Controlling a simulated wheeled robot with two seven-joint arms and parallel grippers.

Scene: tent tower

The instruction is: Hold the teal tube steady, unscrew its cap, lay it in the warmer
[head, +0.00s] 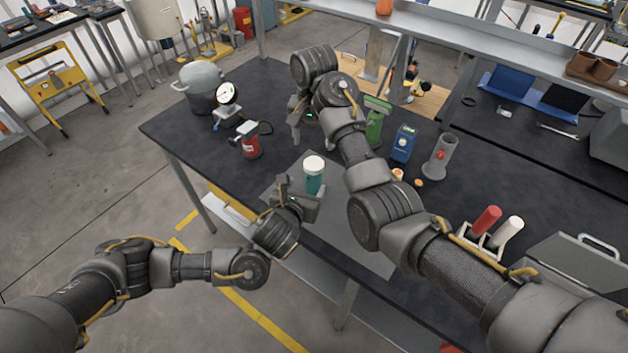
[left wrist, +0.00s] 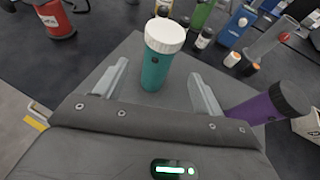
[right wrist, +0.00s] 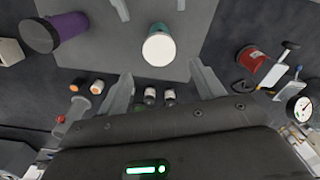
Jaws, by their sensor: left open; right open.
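The teal tube (head: 314,184) stands upright on a grey mat near the table's front edge, its white cap (head: 314,163) on top. It also shows in the left wrist view (left wrist: 155,72). My left gripper (head: 297,190) is open in front of the tube, its fingers spread to either side and not closed on it. My right gripper (head: 306,118) is open behind the tube. In the right wrist view the white cap (right wrist: 158,48) lies ahead of its spread fingers, apart from them. A grey box with a handle (head: 575,265) at the right may be the warmer; I cannot tell.
A purple tube with a black cap (left wrist: 268,102) stands right of the teal one, hidden by my right arm in the head view. A red can (head: 250,146) and gauge stand left. Green and blue (head: 403,145) items and a rack of tubes (head: 485,238) stand right.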

